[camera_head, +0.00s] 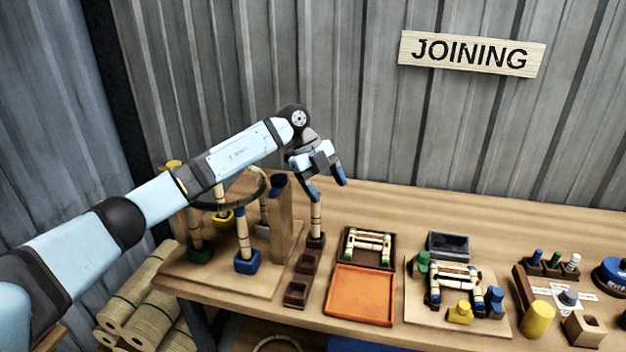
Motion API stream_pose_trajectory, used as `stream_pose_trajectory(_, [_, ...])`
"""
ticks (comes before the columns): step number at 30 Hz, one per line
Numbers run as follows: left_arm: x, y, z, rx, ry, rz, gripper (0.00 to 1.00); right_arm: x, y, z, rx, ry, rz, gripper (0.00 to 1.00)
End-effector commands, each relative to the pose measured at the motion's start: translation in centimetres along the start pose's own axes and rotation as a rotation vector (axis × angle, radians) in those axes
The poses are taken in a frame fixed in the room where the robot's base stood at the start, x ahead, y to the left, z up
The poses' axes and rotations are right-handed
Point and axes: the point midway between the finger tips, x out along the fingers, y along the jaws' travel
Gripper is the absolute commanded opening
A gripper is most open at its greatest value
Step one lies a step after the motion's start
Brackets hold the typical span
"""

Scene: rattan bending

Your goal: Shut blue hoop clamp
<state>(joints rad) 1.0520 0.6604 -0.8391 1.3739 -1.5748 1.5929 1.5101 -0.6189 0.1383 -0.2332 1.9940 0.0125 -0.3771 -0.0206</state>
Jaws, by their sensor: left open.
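A bent rattan hoop (263,187) sits on the fixture board (215,280) at the left, partly hidden behind my arm. A blue piece (279,184), perhaps the blue hoop clamp, is at the hoop's right side by the top of a wooden block (283,225). Whether it is open or shut is too small to tell. A bamboo post stands in a blue base (246,261), with a blue band near its top. My left gripper (327,187) is open and empty, pointing down to the right of the blue piece, apart from it. My right gripper is out of view.
An upright bamboo piece (316,220) stands in a dark holder just below my left gripper. Green (200,254) and yellow (222,219) bases stand on the fixture. An orange tray (360,296) and a jointed-frame jig (415,312) lie to the right.

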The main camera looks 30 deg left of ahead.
Motion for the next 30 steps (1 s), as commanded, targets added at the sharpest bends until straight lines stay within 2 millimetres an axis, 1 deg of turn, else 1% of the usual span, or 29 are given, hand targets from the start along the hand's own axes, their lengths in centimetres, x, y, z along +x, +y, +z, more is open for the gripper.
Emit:
stream_pose_trajectory(1, [-3.5, 0.2, 1.9, -0.063, -0.101, 0.036, 0.69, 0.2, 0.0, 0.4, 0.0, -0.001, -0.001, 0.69])
stream_pose_trajectory(2, [-5.3, 0.5, 2.7, -0.105, -0.157, 0.063, 0.69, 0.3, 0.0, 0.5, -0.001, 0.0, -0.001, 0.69])
stream_pose_trajectory(3, [-7.8, 0.9, 3.8, -0.165, -0.229, 0.091, 0.69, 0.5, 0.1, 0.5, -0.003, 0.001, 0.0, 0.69])
stream_pose_trajectory(5, [-11.2, 1.6, 4.9, -0.25, -0.322, 0.125, 0.69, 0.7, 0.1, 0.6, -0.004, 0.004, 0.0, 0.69])
stream_pose_trajectory(6, [-13.2, 2.1, 5.5, -0.302, -0.374, 0.141, 0.69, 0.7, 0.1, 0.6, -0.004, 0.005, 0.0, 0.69])
stream_pose_trajectory(9, [-16.7, 3.1, 6.4, -0.401, -0.466, 0.166, 0.69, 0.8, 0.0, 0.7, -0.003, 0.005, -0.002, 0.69])
stream_pose_trajectory(12, [-18.4, 3.6, 6.7, -0.453, -0.51, 0.178, 0.69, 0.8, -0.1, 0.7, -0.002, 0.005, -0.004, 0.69])
stream_pose_trajectory(14, [-18.5, 3.9, 6.9, -0.465, -0.52, 0.182, 0.69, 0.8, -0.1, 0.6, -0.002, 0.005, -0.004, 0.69])
stream_pose_trajectory(17, [-17.7, 4.1, 7.3, -0.466, -0.52, 0.184, 0.69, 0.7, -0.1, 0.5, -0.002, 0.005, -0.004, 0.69])
stream_pose_trajectory(20, [-16.2, 4.6, 8.0, -0.464, -0.518, 0.185, 0.69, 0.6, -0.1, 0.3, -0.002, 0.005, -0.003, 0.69])
stream_pose_trajectory(30, [-10.1, 6.6, 11.0, -0.462, -0.515, 0.183, 0.69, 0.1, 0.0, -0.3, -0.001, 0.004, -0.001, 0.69])
